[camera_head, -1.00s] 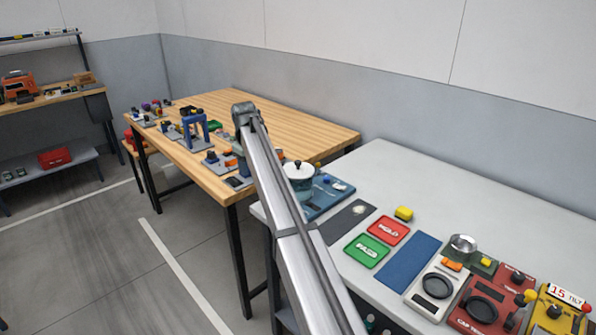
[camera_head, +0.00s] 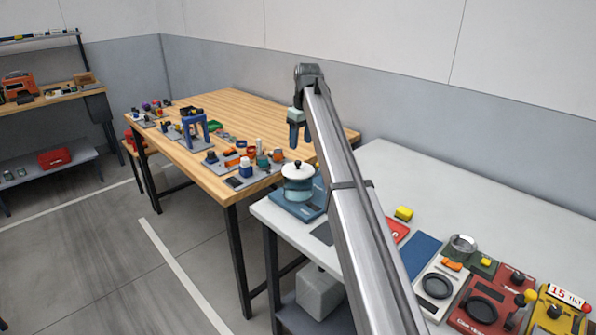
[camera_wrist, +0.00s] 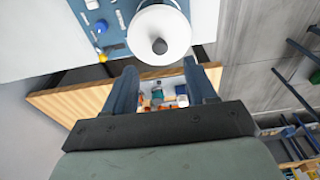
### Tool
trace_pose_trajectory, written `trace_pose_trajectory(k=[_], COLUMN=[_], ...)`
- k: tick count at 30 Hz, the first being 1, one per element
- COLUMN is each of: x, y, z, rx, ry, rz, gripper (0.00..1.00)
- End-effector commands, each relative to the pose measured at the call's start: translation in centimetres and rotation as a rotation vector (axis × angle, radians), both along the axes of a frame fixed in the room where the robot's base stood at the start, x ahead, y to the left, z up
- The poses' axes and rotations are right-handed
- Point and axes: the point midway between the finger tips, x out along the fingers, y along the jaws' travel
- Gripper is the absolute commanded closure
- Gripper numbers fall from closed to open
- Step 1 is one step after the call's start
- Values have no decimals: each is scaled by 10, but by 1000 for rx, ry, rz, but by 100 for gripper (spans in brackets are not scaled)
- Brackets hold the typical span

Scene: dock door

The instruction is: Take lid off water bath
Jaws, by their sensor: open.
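The water bath (camera_head: 297,192) is a blue-grey pot on a blue base plate at the left corner of the pale table. Its white lid (camera_head: 298,169) with a dark knob sits on top. In the wrist view the round white lid (camera_wrist: 152,20) shows from above at the top of the picture, with its grey knob (camera_wrist: 160,46) near the rim. My gripper (camera_head: 298,140) hangs above and slightly behind the lid, apart from it. In the wrist view its two blue fingers (camera_wrist: 164,80) are spread with nothing between them, short of the knob.
The blue base plate (camera_wrist: 103,12) carries small fittings beside the pot. A wooden table (camera_head: 236,190) with several tools and parts stands to the left.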

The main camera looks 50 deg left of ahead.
Motion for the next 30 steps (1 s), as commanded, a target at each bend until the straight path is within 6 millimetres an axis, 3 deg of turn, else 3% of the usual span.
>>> trace_pose_trajectory(k=[3,11,21,30], x=[-1,0,0,1], y=[2,5,12,13], z=[-19,-32,-72,-78], rx=[-2,0,-1,0], ry=[1,0,1,0], rz=[0,0,0,0], gripper=[44,44,44,44])
